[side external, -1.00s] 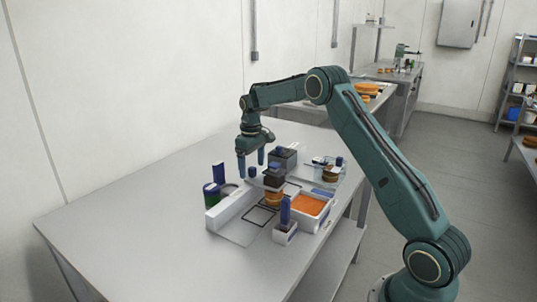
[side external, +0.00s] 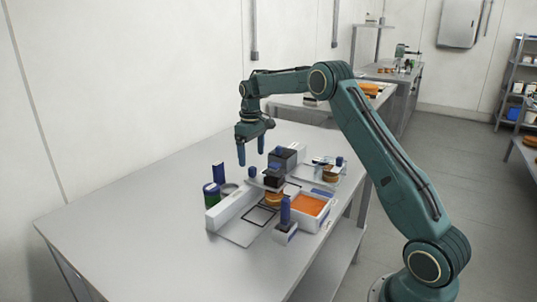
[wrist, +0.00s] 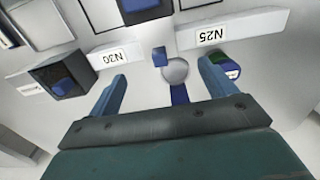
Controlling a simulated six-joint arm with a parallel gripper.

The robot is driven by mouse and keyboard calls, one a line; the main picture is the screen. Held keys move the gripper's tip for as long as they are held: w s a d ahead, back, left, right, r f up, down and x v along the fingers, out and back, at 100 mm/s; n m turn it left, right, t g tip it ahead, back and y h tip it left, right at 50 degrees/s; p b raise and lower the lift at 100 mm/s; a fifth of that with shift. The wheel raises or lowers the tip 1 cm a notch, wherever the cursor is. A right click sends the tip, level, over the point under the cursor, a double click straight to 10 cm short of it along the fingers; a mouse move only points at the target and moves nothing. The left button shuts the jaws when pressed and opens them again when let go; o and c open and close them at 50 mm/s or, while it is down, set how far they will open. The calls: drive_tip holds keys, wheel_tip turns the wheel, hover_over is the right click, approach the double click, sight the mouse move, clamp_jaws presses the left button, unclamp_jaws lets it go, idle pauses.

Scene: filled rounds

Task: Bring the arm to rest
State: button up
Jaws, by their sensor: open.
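My gripper (side external: 251,155) is above the table, its two blue fingers pointing down and apart with nothing between them. In the wrist view my gripper (wrist: 162,90) is open. Below it, between the fingers in that view, is a round grey item (wrist: 176,71) with a blue part beside it. My arm is bent over the table from its base at the right.
The table (side external: 130,215) holds a white rail (side external: 235,205), an orange-filled tray (side external: 311,206), a dark box (side external: 284,158), a blue-handled tool (side external: 285,212) and a blue-and-green container (side external: 211,195). The wrist view shows labels N20 (wrist: 109,57) and N25 (wrist: 211,36). The left table area is clear.

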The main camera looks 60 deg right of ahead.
drive_tip(key=shift+s+a+r, duration=0.15)
drive_tip(key=shift+a+r, duration=0.15)
drive_tip(key=shift+r, duration=0.15)
drive_tip(key=s+a+r+t, duration=0.3)
drive_tip(key=s+a+r, duration=1)
drive_tip(key=s+r, duration=0.1)
drive_tip(key=s+a+f+t, duration=0.1)
drive_tip(key=s+a, duration=0.3)
drive_tip(key=s, duration=0.7)
drive_tip(key=s+a+f+t, duration=0.1)
drive_tip(key=s+a, duration=0.4)
drive_tip(key=s, duration=0.6)
drive_tip(key=shift+f+t, duration=0.3)
drive_tip(key=shift+f, duration=0.35)
drive_tip(key=shift+w, duration=0.1)
